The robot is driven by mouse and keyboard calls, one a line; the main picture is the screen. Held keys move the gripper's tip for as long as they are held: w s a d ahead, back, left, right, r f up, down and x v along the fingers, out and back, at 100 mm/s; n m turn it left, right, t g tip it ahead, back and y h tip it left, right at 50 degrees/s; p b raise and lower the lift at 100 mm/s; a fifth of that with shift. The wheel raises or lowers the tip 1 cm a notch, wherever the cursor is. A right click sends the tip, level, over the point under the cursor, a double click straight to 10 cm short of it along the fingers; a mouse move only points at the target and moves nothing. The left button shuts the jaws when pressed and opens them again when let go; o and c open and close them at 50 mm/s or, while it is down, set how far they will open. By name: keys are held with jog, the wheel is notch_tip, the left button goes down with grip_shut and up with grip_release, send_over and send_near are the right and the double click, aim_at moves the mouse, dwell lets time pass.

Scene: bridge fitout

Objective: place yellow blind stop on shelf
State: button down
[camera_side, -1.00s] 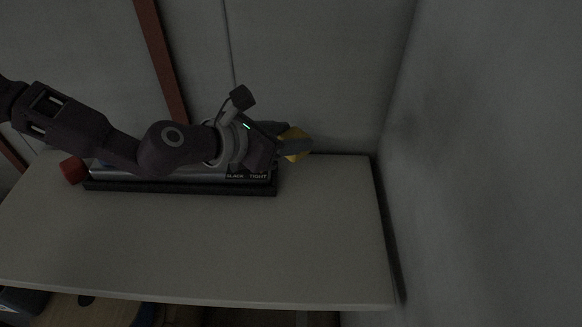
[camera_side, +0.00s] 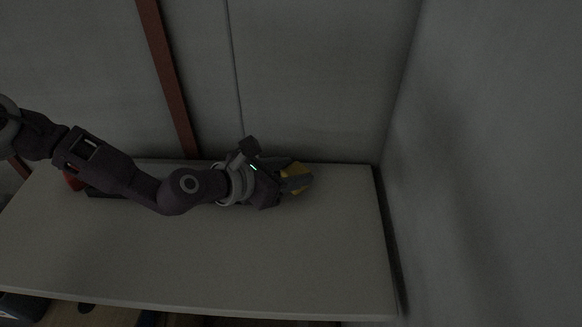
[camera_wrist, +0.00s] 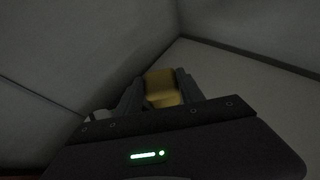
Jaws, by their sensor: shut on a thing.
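The yellow blind stop (camera_side: 294,170) is between the fingers of my gripper (camera_side: 297,178), which is shut on it. It also shows in the wrist view (camera_wrist: 161,87), between the two dark fingertips (camera_wrist: 160,92). The pale shelf (camera_side: 300,250) lies under my arm. My gripper is over the back right part of the shelf, close to the back wall. I cannot tell whether the blind stop touches the shelf.
A red block (camera_side: 72,181) is at the shelf's back left, partly behind my arm. A dark tray (camera_side: 100,193) beside it is mostly hidden by my arm. A grey wall (camera_side: 480,180) bounds the right. The shelf's front and right parts are clear.

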jog(key=c, duration=0.7)
grip_release()
jog(key=shift+r, duration=0.1)
jog(key=shift+r, duration=0.35)
jog(key=v, duration=1.2)
jog(key=shift+r, duration=0.15)
